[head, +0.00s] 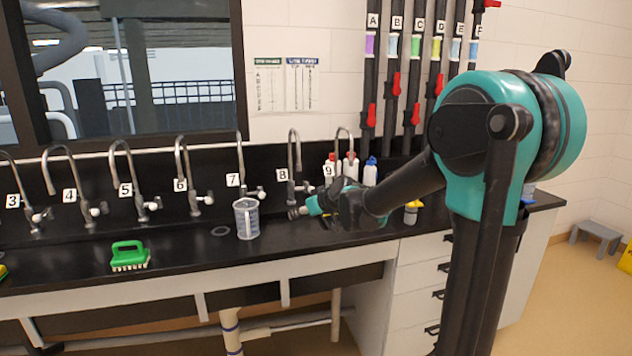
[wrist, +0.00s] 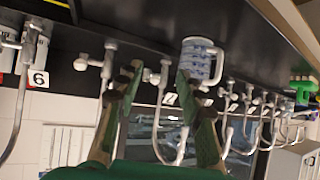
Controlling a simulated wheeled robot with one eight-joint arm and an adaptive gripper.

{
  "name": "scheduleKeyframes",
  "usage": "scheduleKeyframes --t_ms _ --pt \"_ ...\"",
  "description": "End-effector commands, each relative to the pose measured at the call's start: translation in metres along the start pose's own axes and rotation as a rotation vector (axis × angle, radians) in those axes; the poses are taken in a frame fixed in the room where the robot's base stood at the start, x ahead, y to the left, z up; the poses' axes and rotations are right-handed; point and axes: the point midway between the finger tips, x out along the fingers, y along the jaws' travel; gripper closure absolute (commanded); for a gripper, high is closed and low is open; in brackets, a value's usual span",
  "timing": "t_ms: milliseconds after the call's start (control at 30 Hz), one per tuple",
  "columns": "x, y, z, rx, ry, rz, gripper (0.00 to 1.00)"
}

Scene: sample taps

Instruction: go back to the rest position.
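My teal and black arm reaches over the black counter from the right in the head view. My gripper (head: 295,211) is above the counter, to the right of a clear measuring jug with blue markings (head: 246,219), near taps 8 and 9. The wrist view looks upside down. There my gripper (wrist: 156,75) shows two fingers spread apart with nothing between them. The jug (wrist: 198,61) appears beyond the right finger's tip, with its handle showing. The jug stands upright on the counter, apart from my gripper in the head view.
Numbered taps, such as tap 7 (head: 240,165), line the back of the counter (head: 190,245). A green brush (head: 129,255) lies at left. Bottles (head: 370,172) stand behind my forearm, and a yellow-topped bottle (head: 412,212) stands right of it. Pipes with red valves (head: 394,85) are on the wall.

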Motion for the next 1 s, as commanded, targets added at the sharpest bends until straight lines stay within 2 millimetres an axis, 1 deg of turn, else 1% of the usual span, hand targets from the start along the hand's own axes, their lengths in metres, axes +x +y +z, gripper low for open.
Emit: scheduleKeyframes --t_ms 167,267,367,467,533,567,600,667,700,800,900,1000 --pt "-0.021 0.004 0.032 0.034 -0.055 0.019 0.62" --pt "-0.036 0.007 0.056 0.063 -0.097 0.037 0.62" --pt "-0.054 0.010 0.086 0.097 -0.147 0.060 0.62" --pt "-0.077 0.012 0.123 0.143 -0.210 0.093 0.62" --pt "-0.098 0.013 0.157 0.187 -0.264 0.127 0.62" --pt "-0.108 0.013 0.174 0.208 -0.291 0.144 0.62" --pt "-0.123 0.013 0.198 0.240 -0.329 0.171 0.62" --pt "-0.145 0.012 0.233 0.289 -0.383 0.215 0.62" --pt "-0.159 0.011 0.255 0.321 -0.418 0.245 0.62" --pt "-0.189 0.007 0.304 0.395 -0.492 0.315 0.62" --pt "-0.212 0.003 0.340 0.451 -0.545 0.373 0.62" --pt "-0.226 0.000 0.361 0.488 -0.576 0.411 0.62"
